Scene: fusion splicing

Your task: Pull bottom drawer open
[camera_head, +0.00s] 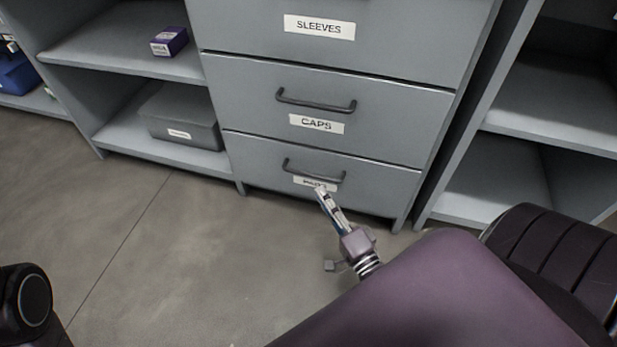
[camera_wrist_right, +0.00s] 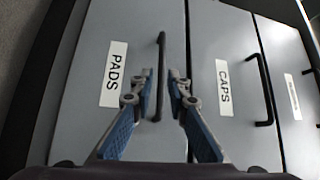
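The bottom drawer (camera_head: 375,183), labelled PADS, looks shut, its front level with the drawers above. Its dark bar handle (camera_head: 303,174) runs across the upper front. My right gripper (camera_head: 322,192) reaches up from below, its fingertips in front of the label and close to the handle. In the right wrist view the two blue-padded fingers (camera_wrist_right: 160,75) are apart, with the handle (camera_wrist_right: 161,60) showing between their tips. I cannot tell whether either finger touches it. The PADS label (camera_wrist_right: 114,74) lies left of the fingers there. My left gripper is not in view.
The CAPS drawer (camera_head: 390,122) and SLEEVES drawer (camera_head: 390,38) are above, both shut. Left shelves hold a grey box (camera_head: 180,115) and a small purple box (camera_head: 169,41). Right shelves (camera_head: 560,110) stand close beside. The floor (camera_head: 150,240) in front is clear.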

